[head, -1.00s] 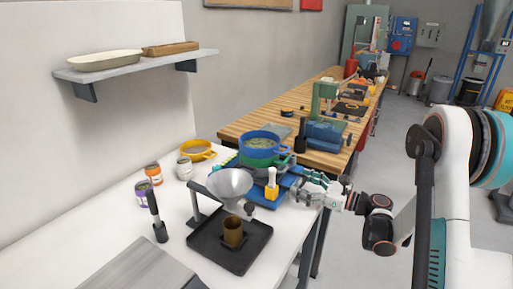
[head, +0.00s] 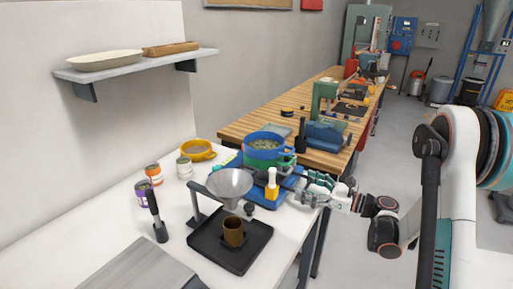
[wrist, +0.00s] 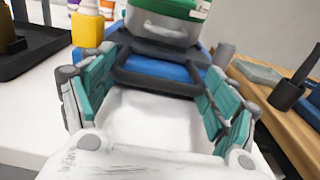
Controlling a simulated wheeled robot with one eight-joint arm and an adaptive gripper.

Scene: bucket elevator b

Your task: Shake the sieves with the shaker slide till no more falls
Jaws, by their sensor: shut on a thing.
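In the head view, a stack of sieves stands on the shaker: a blue sieve (head: 265,136) with grainy greenish contents on top and a green sieve (head: 268,161) below. The blue shaker slide (head: 257,187) is beneath them. My gripper (head: 301,187) is at its right side. In the wrist view, my gripper's teal finger pads (wrist: 155,88) flank the dark handle (wrist: 155,77) of the blue slide and are shut on it. The green sieve (wrist: 178,8) sits beyond the handle. The lower part of the stack is partly hidden in the head view.
A metal funnel (head: 229,184) on a stand is left of the shaker, above a brass cup (head: 233,231) in a black tray (head: 215,254). A yellow sieve (head: 199,150) and several jars are at left.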

